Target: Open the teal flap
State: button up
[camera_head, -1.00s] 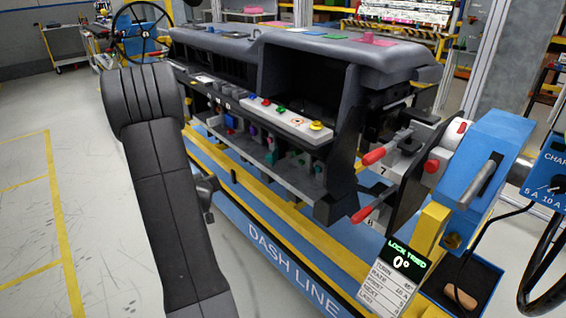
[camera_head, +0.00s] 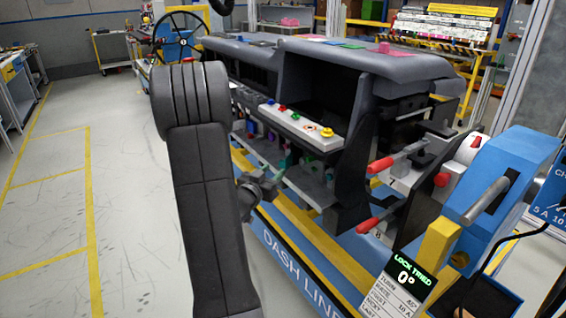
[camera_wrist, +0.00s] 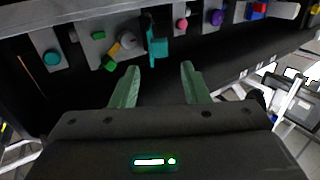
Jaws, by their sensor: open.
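The pale green fingers are apart and empty. The teal piece lies beyond the gap between the fingertips, apparently clear of them. In the head view, my dark wrist is beside the dashboard's lower shelf, and my arm hides part of the module. Small teal parts there are too small to identify.
The wrist view shows a round teal button (camera_wrist: 52,58), a pink knob (camera_wrist: 182,24) and a purple knob (camera_wrist: 216,17) along the panel. In the head view, red-handled levers (camera_head: 380,165) and a blue lever box (camera_head: 500,170) stand at right. The floor at left is clear.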

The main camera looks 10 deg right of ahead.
aim_at(281, 163)
jog(key=x, duration=0.7)
jog(key=shift+w+d, duration=0.15)
jog(key=shift+w, duration=0.05)
